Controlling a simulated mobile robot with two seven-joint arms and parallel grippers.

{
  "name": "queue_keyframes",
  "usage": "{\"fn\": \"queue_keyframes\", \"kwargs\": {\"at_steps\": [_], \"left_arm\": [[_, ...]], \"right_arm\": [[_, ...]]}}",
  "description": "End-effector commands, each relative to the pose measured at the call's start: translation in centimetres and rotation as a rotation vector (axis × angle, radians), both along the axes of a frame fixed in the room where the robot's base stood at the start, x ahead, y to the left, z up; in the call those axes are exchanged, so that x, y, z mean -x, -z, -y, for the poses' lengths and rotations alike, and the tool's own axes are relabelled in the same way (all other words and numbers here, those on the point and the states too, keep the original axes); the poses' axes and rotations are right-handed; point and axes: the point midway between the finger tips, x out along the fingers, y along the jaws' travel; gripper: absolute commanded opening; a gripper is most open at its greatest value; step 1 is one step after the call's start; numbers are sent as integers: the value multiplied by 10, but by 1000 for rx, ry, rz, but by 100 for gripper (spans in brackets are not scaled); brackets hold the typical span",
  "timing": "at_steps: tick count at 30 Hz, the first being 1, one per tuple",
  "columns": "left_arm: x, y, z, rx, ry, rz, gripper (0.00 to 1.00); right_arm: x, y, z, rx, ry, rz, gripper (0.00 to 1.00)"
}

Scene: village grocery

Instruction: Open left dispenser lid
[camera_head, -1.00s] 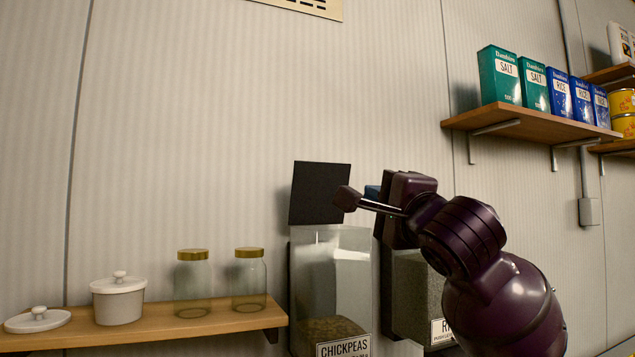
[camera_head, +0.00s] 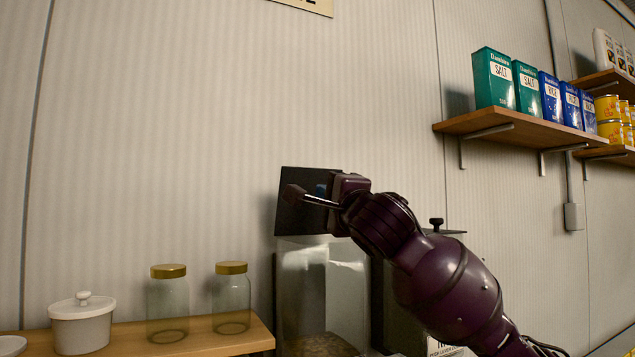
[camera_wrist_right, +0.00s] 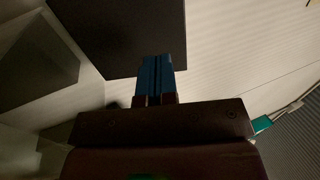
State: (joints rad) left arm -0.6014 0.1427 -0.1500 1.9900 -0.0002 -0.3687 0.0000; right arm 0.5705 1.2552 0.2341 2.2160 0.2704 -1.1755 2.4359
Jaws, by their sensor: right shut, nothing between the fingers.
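The left dispenser (camera_head: 300,300) is a clear-walled bin. Its chickpeas label, readable earlier, is out of frame now. Its black lid (camera_head: 297,222) stands raised, nearly upright, at the back of the bin top against the wall. My right gripper (camera_head: 321,189) is in front of the lid and covers part of it. In the right wrist view its blue fingers (camera_wrist_right: 156,74) are together with nothing between them, overlapping the lower edge of the dark lid (camera_wrist_right: 120,30). I cannot tell whether they touch it. My left gripper is not in view.
The right dispenser (camera_head: 405,318), with a black-knobbed lid (camera_head: 437,225), is partly hidden by my right arm. A low wooden shelf (camera_head: 215,340) at left holds two glass jars and a white pot (camera_head: 82,327). A shelf (camera_head: 510,125) at right holds salt and rice boxes.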

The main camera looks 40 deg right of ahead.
Motion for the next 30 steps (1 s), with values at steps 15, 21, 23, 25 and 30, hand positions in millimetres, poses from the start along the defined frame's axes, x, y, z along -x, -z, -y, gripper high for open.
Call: {"fn": "queue_keyframes", "kwargs": {"at_steps": [15,21,23,25,30], "left_arm": [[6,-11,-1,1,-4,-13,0],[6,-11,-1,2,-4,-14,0],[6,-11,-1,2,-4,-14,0],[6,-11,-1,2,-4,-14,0],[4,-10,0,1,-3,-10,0]], "right_arm": [[-42,-14,13,0,0,0,0],[-42,-14,14,0,0,-1,0],[-42,-14,14,0,0,-1,0],[-43,-14,14,-2,2,-1,0],[-52,-17,21,-25,19,-25,0]]}}
